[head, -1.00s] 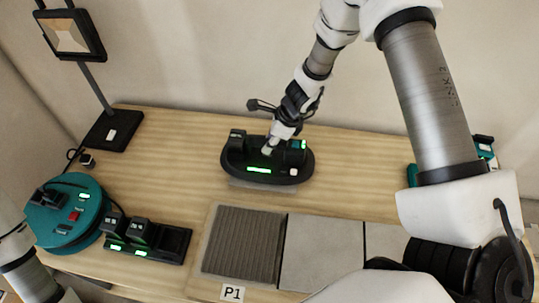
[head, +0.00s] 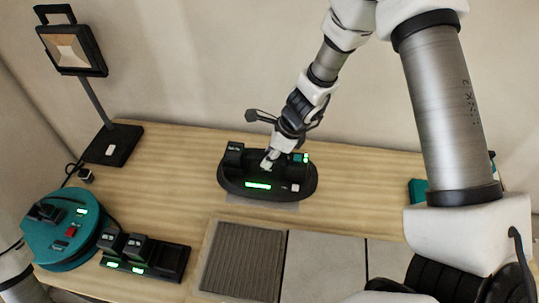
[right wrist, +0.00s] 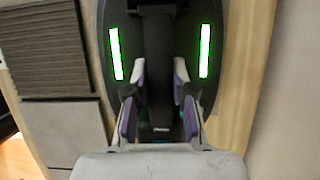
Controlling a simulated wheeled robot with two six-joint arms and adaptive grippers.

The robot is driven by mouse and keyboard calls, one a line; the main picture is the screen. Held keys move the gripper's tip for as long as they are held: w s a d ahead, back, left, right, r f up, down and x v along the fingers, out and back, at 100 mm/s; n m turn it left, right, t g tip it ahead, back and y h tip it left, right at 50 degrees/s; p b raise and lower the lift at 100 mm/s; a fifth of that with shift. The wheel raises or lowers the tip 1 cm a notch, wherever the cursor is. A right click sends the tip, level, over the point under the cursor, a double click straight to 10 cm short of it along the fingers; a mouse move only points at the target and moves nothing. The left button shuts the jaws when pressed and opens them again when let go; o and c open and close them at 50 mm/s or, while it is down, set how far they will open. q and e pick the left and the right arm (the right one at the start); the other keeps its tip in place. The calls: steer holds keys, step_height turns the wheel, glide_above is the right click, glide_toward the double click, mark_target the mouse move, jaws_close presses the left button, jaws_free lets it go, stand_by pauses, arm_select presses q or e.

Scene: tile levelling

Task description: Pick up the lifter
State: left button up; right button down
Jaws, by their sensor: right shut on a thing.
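The lifter (head: 232,186) is a black oval device with a lit green bar and a raised handle, at the back middle of the table in the head view. A pale patch shows along its front edge; I cannot tell if it is lifted clear. My right gripper (head: 268,163) points down onto its middle and is shut on its handle. In the right wrist view, the fingers (right wrist: 159,112) stand on either side of the dark handle, between the lifter's two green strips (right wrist: 204,52). My left gripper is out of view.
A ribbed tile (head: 242,260) and plain grey tiles (head: 325,265) lie in front. A black charger dock (head: 172,265) and teal reel (head: 62,240) stand at the left, with a work lamp (head: 72,50) behind. The wall is close behind the table.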

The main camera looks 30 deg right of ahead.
steer(key=b, duration=0.7)
glide_above(268, 192)
steer(key=shift+f, duration=0.15)
arm_select(q)
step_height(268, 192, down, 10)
steer(key=b, duration=0.2)
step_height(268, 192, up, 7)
steer(key=p, duration=0.6)
steer(key=shift+p, duration=0.4)
arm_select(e)
steer(key=s+a+r, duration=0.3)
steer(key=s+r, duration=0.2)
steer(key=r, duration=0.3)
steer(key=shift+r, duration=0.35)
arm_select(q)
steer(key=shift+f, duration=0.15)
arm_select(e)
steer(key=shift+d, duration=0.15)
